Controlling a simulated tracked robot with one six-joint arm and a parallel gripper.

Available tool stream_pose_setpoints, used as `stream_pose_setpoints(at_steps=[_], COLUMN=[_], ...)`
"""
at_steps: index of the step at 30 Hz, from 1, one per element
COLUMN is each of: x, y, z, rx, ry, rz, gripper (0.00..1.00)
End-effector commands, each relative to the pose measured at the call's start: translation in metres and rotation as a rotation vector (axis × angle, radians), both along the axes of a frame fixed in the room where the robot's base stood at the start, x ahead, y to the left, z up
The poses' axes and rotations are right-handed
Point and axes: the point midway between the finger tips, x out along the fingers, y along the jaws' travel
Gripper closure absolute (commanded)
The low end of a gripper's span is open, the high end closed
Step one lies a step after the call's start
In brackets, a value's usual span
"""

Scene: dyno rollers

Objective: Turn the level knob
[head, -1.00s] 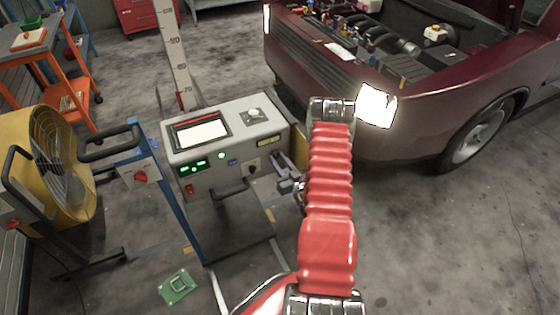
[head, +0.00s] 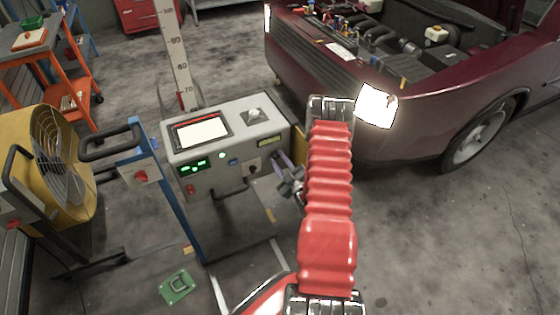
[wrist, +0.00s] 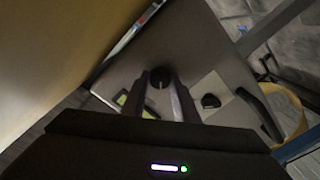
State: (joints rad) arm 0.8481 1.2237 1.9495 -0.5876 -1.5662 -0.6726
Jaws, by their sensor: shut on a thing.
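The grey console (head: 222,140) stands in the middle of the head view. A small dark round knob (wrist: 157,79) on its front face shows in the wrist view, between my two fingertips. My gripper (head: 279,163) reaches the right end of that face and is shut on this knob, which it hides in the head view. The gripper also shows in the wrist view (wrist: 158,84). A second dark knob on a pale plate (head: 252,168) sits just left of the gripper, untouched; it shows in the wrist view (wrist: 210,100). I cannot read any lettering.
A dark handle (head: 231,193) sticks out below the panel. A dark red car (head: 330,65) with its bonnet open stands behind and right. A yellow fan (head: 50,155) and a blue post (head: 170,190) stand left. The floor at the right is clear.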

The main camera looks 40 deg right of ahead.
Motion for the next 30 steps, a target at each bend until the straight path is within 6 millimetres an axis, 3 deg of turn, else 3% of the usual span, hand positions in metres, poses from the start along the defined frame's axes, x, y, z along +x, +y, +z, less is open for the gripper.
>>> stream_pose_setpoints(at_steps=[14,15,22,30], x=[0.0000,0.0000,-0.0001,-0.0007], y=[0.0005,0.0005,0.0003,0.0001], z=[-0.0001,-0.0001,-0.0001,-0.0002], rx=[-0.021,-0.021,-0.020,-0.020], ry=[0.007,0.007,0.007,0.006], rz=[0.001,0.001,0.001,0.000], gripper=[0.95,0.72,0.56,0.54])
